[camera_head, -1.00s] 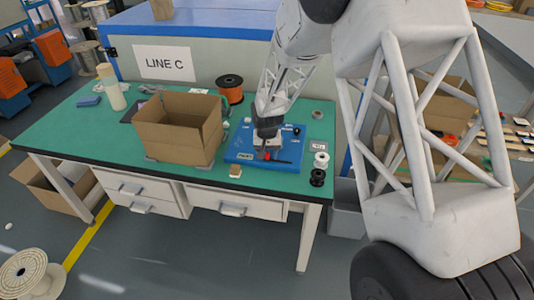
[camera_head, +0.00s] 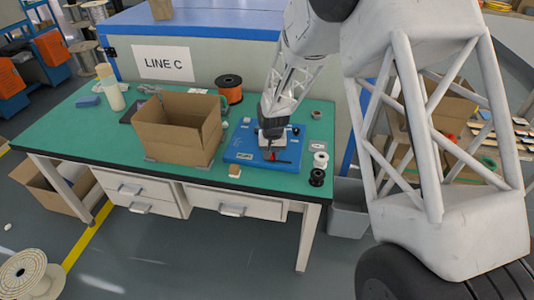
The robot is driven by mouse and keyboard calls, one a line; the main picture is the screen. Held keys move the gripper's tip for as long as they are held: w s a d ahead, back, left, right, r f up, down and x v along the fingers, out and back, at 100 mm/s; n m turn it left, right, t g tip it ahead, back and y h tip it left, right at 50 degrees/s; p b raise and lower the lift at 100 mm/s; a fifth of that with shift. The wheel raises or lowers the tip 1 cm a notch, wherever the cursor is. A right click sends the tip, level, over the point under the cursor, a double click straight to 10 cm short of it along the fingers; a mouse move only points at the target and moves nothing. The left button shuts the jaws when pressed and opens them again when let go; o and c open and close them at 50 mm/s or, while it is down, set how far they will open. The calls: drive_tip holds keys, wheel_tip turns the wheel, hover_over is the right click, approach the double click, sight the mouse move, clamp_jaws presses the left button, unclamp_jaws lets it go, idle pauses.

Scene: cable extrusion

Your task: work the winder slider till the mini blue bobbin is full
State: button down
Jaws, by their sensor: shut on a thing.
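The winder is a blue flat base (camera_head: 240,151) with small fittings on top, near the front right of the green table. My gripper (camera_head: 270,140) points down over the middle of this base. It is shut on a small part there, which I take to be the winder slider; the gripper hides most of it. A small red piece (camera_head: 282,161) shows just below the gripper on the base. A mini blue bobbin cannot be made out at this size, so its fill cannot be told.
An open cardboard box (camera_head: 178,135) stands left of the winder on the green table (camera_head: 75,125). An orange spool (camera_head: 229,88) stands behind. A white spool (camera_head: 320,160) and a black spool (camera_head: 317,177) stand close to the right of the base, near the table's edge.

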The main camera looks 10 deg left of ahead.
sight(291, 163)
drive_tip(key=d, duration=0.7)
drive_tip(key=shift+d, duration=0.2)
drive_tip(key=c, duration=0.9)
unclamp_jaws()
drive_tip(key=shift+c, duration=0.2)
drive_tip(key=shift+r, duration=0.1)
wheel_tip(291, 163, up, 8)
drive_tip(key=shift+f, duration=0.2)
drive_tip(key=shift+d+r, duration=0.1)
